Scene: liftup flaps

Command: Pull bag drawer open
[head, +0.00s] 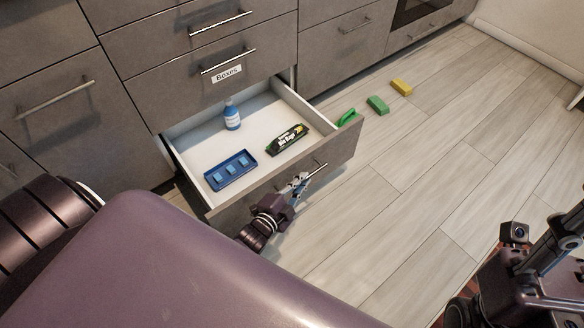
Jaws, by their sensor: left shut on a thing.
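The bottom drawer (188,140) stands well open from the grey cabinet, below a drawer labelled "Boxes". Inside lie a black and green bag box (287,139) near the front right, a blue tray (231,170) with light blue pieces at the front left, and an upright blue bottle (232,115) farther back. My left gripper (299,184) is at the drawer's front, shut on the drawer handle (319,170). Its fingers partly hide the handle. Part of my right arm and gripper (527,262) shows at the lower right; its fingertips are not clear.
A green brush (347,117), a green sponge (378,105) and a yellow sponge (401,87) lie on the floor right of the drawer. Closed cabinet drawers (175,36) rise behind.

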